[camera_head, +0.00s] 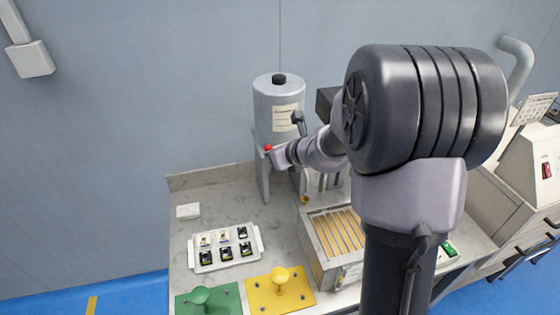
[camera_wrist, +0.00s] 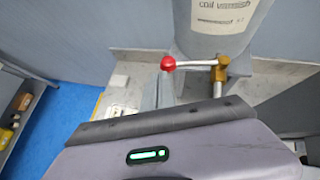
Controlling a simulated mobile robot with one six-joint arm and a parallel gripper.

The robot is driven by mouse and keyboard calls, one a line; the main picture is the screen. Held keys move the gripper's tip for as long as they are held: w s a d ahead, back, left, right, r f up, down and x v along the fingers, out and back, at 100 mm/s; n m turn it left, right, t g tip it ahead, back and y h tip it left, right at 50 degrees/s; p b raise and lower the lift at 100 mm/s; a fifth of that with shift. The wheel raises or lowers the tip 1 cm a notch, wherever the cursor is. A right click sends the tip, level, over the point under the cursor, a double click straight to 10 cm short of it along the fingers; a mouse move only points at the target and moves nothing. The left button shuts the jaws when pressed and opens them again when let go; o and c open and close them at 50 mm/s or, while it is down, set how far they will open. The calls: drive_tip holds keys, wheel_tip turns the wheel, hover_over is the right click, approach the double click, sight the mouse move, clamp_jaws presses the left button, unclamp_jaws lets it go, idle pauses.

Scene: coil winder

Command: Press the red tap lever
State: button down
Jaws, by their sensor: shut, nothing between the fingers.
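The red tap lever's ball knob (camera_wrist: 168,64) shows in the wrist view at the end of a metal rod. The rod runs roughly level to a brass valve (camera_wrist: 222,70) under the grey coil varnish tank (camera_wrist: 218,28). In the head view the red knob (camera_head: 268,148) sits just below the tank (camera_head: 277,110). My gripper (camera_head: 278,158) is close by the knob in the head view; its body (camera_wrist: 168,130) fills the bottom of the wrist view. It is shut and empty. Its fingertips are hidden, so I cannot tell whether they touch the lever.
A white tray (camera_head: 207,262) with several small parts, a green plate (camera_head: 222,300) and a yellow plate (camera_head: 262,300) lie on the bench's front. A wooden-slatted box (camera_head: 318,262) stands right of them. A wall is close behind the tank. My arm hides the bench's middle right.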

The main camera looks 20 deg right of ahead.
drive_tip(key=shift+w+a, duration=0.2)
drive_tip(key=shift+w, duration=0.3)
drive_tip(key=shift+w+a, duration=0.15)
drive_tip(key=shift+w, duration=0.3)
